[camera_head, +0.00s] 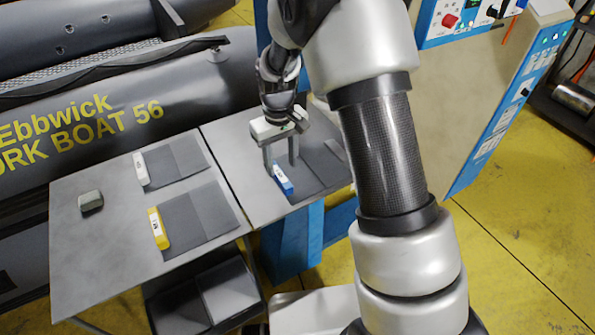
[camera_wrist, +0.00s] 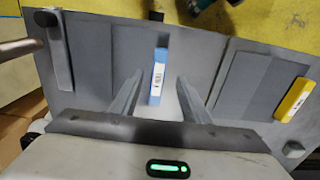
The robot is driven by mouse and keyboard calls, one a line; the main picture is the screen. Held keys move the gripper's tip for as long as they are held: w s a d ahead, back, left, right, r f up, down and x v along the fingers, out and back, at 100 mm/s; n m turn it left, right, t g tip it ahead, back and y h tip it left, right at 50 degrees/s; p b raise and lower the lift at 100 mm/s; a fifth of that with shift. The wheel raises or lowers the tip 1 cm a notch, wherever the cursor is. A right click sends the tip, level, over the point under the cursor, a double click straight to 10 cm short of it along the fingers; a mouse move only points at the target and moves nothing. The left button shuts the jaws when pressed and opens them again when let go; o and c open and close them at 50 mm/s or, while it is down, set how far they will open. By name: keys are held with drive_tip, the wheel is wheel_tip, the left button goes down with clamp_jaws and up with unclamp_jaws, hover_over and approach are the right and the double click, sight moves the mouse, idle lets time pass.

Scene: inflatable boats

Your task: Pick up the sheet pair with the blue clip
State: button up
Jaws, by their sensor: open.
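The blue clip (camera_head: 283,180) lies on the right-hand part of the table, at the left edge of its dark grey sheet pair (camera_head: 318,168). In the wrist view the blue clip (camera_wrist: 156,88) appears between my two fingers, with its sheets (camera_wrist: 92,55) to the left. My gripper (camera_head: 280,170) is open and points down over the clip; its fingers (camera_wrist: 160,80) show on either side of it. Nothing is held. I cannot tell how far the fingertips are above the table.
A yellow-clip (camera_head: 158,229) sheet pair and a white-clip (camera_head: 141,168) sheet pair lie on the left table (camera_head: 90,255), with a small grey block (camera_head: 91,201). A grey boat (camera_head: 120,120) stands behind. A blue-and-white control cabinet (camera_head: 500,90) stands at right.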

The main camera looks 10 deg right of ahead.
sight(283, 178)
drive_tip(key=shift+d+f+p, duration=0.1)
drive_tip(key=shift+f+p, duration=0.3)
drive_tip(key=shift+f, duration=2.4)
drive_tip(key=shift+c, duration=0.4)
clamp_jaws()
